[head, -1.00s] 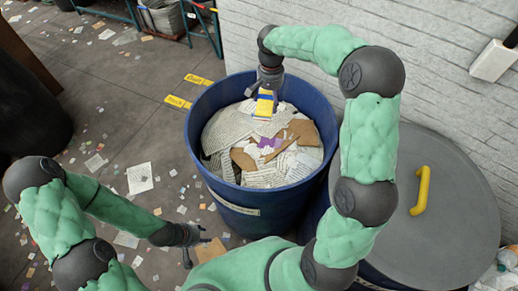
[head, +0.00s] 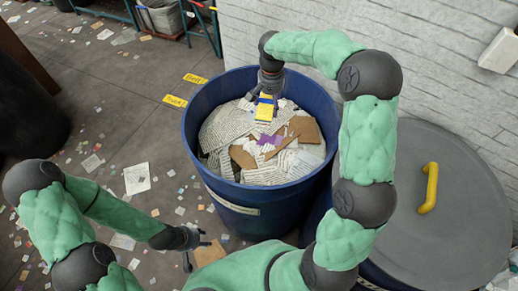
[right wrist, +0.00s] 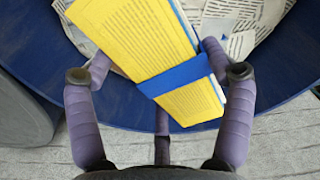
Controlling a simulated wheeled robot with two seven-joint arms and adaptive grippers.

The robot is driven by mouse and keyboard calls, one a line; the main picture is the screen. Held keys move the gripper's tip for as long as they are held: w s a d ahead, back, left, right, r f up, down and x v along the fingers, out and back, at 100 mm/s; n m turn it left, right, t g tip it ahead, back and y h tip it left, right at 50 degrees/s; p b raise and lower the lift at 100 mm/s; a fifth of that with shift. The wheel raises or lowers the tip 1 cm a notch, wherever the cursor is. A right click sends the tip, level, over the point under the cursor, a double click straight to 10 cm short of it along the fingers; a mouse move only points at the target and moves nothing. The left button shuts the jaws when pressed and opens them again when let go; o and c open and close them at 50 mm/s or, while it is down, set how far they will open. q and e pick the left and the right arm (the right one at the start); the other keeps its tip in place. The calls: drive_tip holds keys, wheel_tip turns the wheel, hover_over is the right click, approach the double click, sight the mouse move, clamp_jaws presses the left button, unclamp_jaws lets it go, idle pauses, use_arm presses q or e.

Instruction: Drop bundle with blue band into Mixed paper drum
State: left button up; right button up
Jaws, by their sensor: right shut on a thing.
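The bundle (head: 265,111) has a yellow printed cover and a blue band. In the right wrist view the bundle (right wrist: 135,35) is tilted, with the blue band (right wrist: 186,75) across it. My right gripper (head: 267,96) is shut on it, with fingers on both sides, above the paper inside the blue drum (head: 240,192), near its far rim. The drum's white label (head: 232,207) is too small to read. It holds printed sheets and brown card. My left gripper (head: 197,247) is empty and open, low in front of the drum to the left.
A grey lid with a yellow handle (head: 429,187) covers another drum at the right. A pale brick wall (head: 420,50) stands behind. Paper scraps and yellow floor labels (head: 175,100) lie on the floor at the left.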

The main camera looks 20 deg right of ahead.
drive_tip(key=shift+r, duration=0.1)
drive_tip(key=o, duration=1.2)
drive_tip(key=shift+o, duration=0.2)
wheel_tip(320, 180, up, 12)
